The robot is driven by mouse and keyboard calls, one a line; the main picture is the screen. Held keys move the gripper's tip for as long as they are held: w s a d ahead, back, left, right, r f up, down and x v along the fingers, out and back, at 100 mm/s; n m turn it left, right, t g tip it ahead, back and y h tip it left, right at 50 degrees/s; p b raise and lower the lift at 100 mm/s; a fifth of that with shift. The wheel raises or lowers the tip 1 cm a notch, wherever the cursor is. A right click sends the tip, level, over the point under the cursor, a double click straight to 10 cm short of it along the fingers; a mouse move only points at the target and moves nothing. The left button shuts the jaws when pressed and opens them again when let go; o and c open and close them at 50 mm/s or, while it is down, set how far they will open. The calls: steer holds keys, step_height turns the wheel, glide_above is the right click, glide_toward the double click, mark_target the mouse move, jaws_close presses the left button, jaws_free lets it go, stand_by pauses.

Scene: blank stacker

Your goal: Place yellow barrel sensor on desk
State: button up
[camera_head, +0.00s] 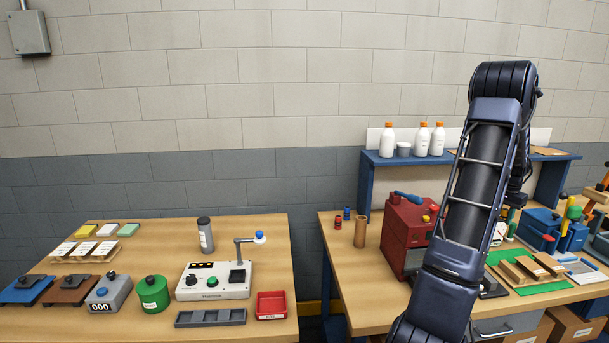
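I cannot pick out a yellow barrel sensor with certainty; it may be hidden behind my arm or too small to tell. Two tables could be the desk: a wooden table (265,325) on the left and a wooden workbench (345,290) on the right. My arm rises in front of the workbench and bends down behind itself at the top. My gripper does not show; the arm's own links cover the area behind it.
The left table carries a control box (213,281), a red tray (271,306), a grey slotted tray (210,318) and a green canister (153,293). The workbench carries a red toolbox (402,236), a brown cylinder (361,232) and a green mat (548,289). A gap separates the tables.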

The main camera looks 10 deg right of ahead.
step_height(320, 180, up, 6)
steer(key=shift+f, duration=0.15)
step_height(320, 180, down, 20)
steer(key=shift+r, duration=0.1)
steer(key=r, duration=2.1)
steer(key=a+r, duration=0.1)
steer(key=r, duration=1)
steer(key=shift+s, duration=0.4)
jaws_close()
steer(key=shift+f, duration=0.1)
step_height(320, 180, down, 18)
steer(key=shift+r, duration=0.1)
